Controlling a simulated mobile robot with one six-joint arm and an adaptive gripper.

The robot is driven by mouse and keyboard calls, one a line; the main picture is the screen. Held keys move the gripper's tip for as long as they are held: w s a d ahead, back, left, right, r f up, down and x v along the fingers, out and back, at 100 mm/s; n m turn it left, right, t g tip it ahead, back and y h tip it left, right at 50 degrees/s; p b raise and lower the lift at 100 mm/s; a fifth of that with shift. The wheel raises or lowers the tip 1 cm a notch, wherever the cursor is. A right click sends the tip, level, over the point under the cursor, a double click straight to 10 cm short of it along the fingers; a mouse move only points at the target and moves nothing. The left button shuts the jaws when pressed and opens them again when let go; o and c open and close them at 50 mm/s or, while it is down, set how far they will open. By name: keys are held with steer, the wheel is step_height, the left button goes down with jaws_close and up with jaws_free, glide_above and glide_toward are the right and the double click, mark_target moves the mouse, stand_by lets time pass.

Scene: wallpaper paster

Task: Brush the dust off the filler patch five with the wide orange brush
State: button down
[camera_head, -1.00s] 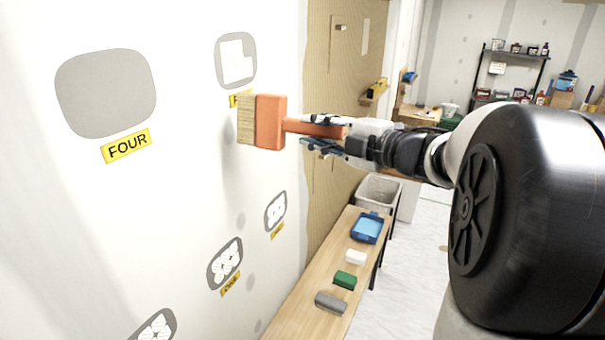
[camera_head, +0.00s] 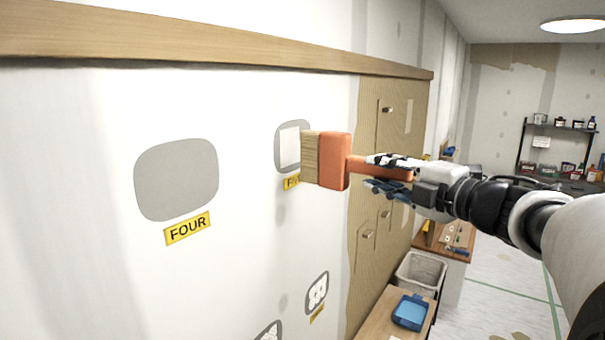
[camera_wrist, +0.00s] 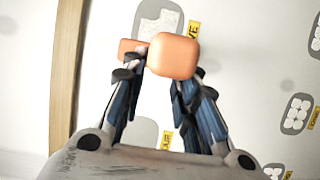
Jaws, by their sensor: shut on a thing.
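The wide orange brush (camera_head: 333,161) is held level, its pale bristles pointing left at the wall. Its orange body also shows in the wrist view (camera_wrist: 173,56). My gripper (camera_head: 378,173) is shut on the brush handle; its blue-and-black fingers (camera_wrist: 155,80) reach up to the brush in the wrist view. Filler patch five (camera_head: 281,151) is a grey rounded patch with white dust on it. The bristles cover its right part in the head view; whether they touch it I cannot tell. The patch and dust also show in the wrist view (camera_wrist: 158,20). Its yellow label (camera_head: 291,183) is partly hidden.
Grey patch four (camera_head: 176,180) is bare, with its label (camera_head: 187,228) below. Lower patches (camera_head: 317,291) bear white marks. A wooden rail (camera_head: 200,47) runs along the wall above. A bench with a blue tray (camera_head: 410,312) and a grey bin (camera_head: 421,273) stand below right.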

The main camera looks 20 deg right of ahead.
mark_target(340, 164)
steer(key=shift+w+a, duration=0.9)
steer(key=shift+w, duration=0.25)
steer(key=shift+w+a, duration=0.9)
steer(key=shift+w, duration=0.25)
steer(key=shift+w+a+r, duration=0.1)
steer(key=shift+w+a, duration=0.65)
steer(key=shift+w, duration=0.2)
stand_by(0.6)
steer(key=shift+d, duration=0.1)
stand_by(1.4)
steer(key=shift+w+d, duration=1.2)
steer(key=shift+d, duration=0.3)
steer(key=shift+w+d, duration=1.15)
steer(key=shift+d, duration=0.3)
steer(key=shift+r, duration=0.1)
steer(key=shift+w+d, duration=2.4)
steer(key=shift+d, duration=0.65)
steer(key=shift+s+a, duration=0.7)
steer(key=shift+a, duration=0.15)
steer(key=shift+s+a, duration=0.65)
steer(key=shift+a, duration=0.2)
